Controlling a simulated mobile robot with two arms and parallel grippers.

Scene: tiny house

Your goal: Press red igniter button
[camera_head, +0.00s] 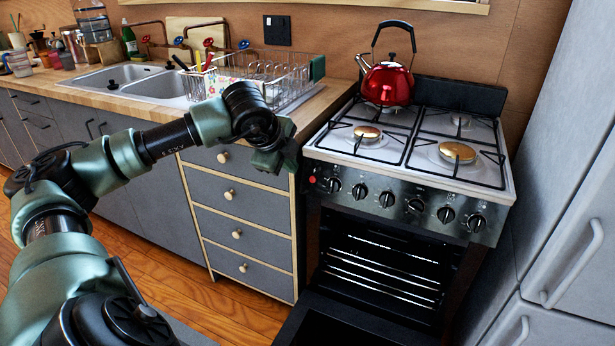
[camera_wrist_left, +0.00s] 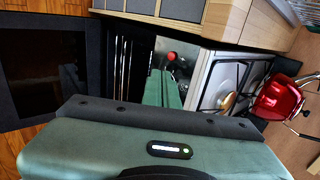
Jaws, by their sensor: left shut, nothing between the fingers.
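The red igniter button (camera_head: 312,179) is a small round button at the left end of the stove's dark front panel, left of the row of knobs. My left gripper (camera_head: 277,160) is just left of the panel in the head view, apart from the button in the picture. In the left wrist view, its green fingers (camera_wrist_left: 164,88) are together and empty. They point towards the red button (camera_wrist_left: 171,56), which shows just beyond their tips. I cannot tell the exact gap. My right gripper is not in view.
The stove (camera_head: 433,225) has its oven door (camera_head: 335,322) open below the panel. A red kettle (camera_head: 387,84) stands on the back left burner. Grey drawers (camera_head: 240,198) and a wooden counter lie left of the stove. A grey fridge (camera_head: 565,200) stands at the right.

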